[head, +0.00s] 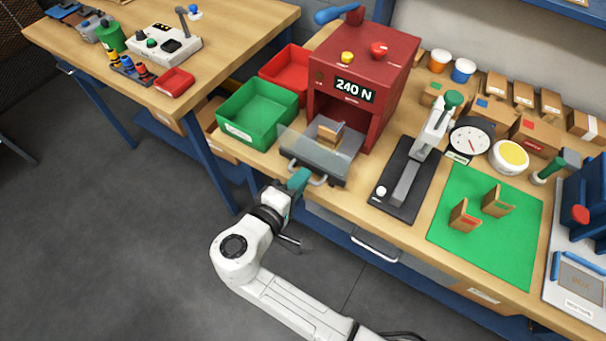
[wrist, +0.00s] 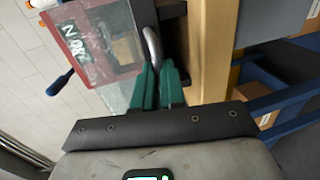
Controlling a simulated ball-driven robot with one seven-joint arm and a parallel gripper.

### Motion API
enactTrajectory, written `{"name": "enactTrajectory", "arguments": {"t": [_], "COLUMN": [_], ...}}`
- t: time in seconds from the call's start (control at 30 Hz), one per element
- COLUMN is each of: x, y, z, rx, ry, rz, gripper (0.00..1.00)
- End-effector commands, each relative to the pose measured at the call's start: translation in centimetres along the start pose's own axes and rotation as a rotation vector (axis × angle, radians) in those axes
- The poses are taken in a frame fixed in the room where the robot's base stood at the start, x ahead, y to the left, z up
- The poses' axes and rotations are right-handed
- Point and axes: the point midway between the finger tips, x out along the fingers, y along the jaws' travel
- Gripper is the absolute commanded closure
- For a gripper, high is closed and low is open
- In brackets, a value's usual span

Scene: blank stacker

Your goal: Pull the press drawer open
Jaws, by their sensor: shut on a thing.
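The red press (head: 372,75) with a "240 N" display stands at the back of the bench. Its grey drawer (head: 338,166) sticks out of the front opening, with a clear front panel (head: 300,147) and a small wooden block (head: 328,134) inside. My gripper (head: 299,180) has teal fingers and is shut on the drawer's metal handle (head: 318,181). In the wrist view the fingers (wrist: 158,80) close around the handle (wrist: 153,45), and the clear panel (wrist: 105,72) lies to the left.
A green bin (head: 257,112) and a red bin (head: 287,72) stand left of the press. A black lever tool (head: 405,190) and a green mat (head: 470,240) lie to the right. Open floor (head: 120,240) lies in front of the bench.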

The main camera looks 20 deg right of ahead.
Motion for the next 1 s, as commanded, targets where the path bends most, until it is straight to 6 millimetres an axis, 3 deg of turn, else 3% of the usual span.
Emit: {"name": "enactTrajectory", "arguments": {"t": [0.13, 0.17, 0.4, 0.77, 1.0], "x": [0.1, 0.1, 0.1, -0.7, -4.8], "y": [-0.1, -0.1, -0.1, -0.1, -0.3], "z": [0.0, 0.0, 0.0, 0.0, -0.1], "rx": [-0.002, -0.002, -0.001, 0.0, 0.001], "ry": [0.0, 0.0, 0.0, 0.001, 0.005], "rz": [-0.002, -0.002, -0.001, 0.0, -0.001], "gripper": [1.0, 0.88, 0.65, 0.65, 0.65]}}
